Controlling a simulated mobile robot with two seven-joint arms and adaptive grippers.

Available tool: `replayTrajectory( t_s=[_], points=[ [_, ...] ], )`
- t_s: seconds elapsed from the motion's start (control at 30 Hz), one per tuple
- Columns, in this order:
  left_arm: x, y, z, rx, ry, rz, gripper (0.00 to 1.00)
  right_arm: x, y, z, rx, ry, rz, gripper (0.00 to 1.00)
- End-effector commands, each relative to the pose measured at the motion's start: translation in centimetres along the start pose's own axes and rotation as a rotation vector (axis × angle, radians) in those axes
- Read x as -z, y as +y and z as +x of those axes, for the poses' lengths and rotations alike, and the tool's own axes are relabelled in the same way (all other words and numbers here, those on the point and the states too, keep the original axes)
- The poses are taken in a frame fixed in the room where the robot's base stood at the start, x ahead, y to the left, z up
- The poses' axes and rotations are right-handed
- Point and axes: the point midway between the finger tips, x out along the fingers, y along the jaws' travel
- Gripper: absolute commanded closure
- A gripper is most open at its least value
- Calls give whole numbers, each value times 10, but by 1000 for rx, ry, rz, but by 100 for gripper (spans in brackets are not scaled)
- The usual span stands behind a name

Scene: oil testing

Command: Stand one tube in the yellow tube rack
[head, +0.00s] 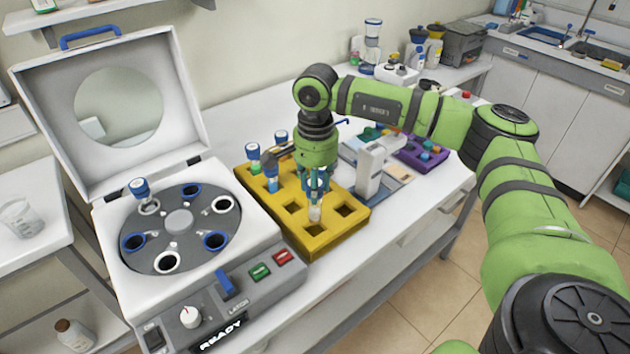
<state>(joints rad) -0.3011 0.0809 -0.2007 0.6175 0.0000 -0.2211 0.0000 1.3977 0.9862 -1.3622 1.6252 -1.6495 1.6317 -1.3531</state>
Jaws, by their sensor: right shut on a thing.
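The yellow tube rack (348,232) lies on the white bench, right of the centrifuge. My right gripper (316,190) points down over the rack's front part, shut on a tube (316,212). The tube is upright, its pale lower end showing below the fingers at or just above a rack hole. I cannot tell whether its tip is inside the hole. The fingers hide the tube's upper part. My left gripper is not in view.
The open centrifuge (247,290) stands at left with its lid up; a blue-capped tube (142,194) sits in its rotor. A white upright device (370,170) stands close right of the rack. A purple rack (423,158) lies beyond it. Empty holes show in the yellow rack's front part.

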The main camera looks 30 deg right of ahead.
Motion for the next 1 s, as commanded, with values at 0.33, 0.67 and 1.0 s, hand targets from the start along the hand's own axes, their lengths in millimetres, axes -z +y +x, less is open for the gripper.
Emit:
replayTrajectory(
  t_s=[0.33,0.67,1.0],
  points=[
    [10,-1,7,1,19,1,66,1,0,11,0,0,1,96],
    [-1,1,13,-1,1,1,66,1,0,16,1,0,0,96],
    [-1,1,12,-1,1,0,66,1,0,16,0,0,0,96]
  ],
)
